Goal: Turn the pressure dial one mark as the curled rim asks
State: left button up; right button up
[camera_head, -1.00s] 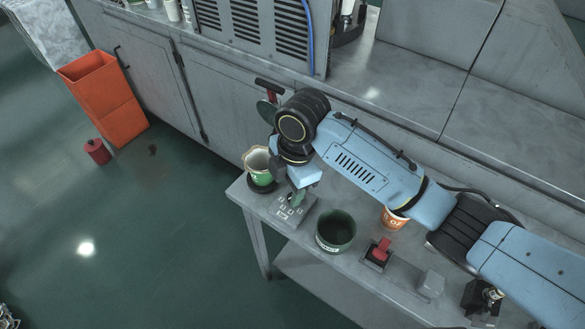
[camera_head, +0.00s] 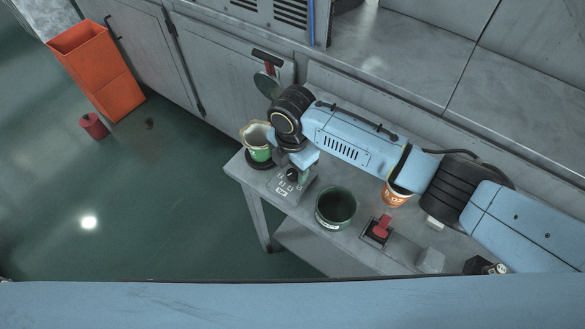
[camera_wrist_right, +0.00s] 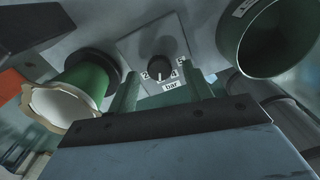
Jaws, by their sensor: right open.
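The pressure dial (camera_wrist_right: 160,68) is a dark round knob on a grey plate (camera_wrist_right: 135,46). In the right wrist view, number labels and a "bar" label sit around its near side; its exact setting is hard to read. In the head view, the plate (camera_head: 281,190) lies near the bench's left end. My right gripper (camera_head: 296,174) is over it, open, its two green fingers on either side of the knob in the wrist view (camera_wrist_right: 163,88); contact cannot be told. A green cup (camera_head: 259,152) with a wavy, uneven cream rim (camera_wrist_right: 65,106) stands left of the plate. My left gripper is out of view.
A dark green round container (camera_head: 336,207) stands right of the plate. Further right are a red switch (camera_head: 382,226) and an orange cup (camera_head: 397,196), partly behind my arm. An orange bin (camera_head: 97,70) and a red can (camera_head: 93,126) stand on the floor.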

jog(key=shift+f, duration=0.65)
jog(key=c, duration=1)
jog(key=shift+o, duration=0.2)
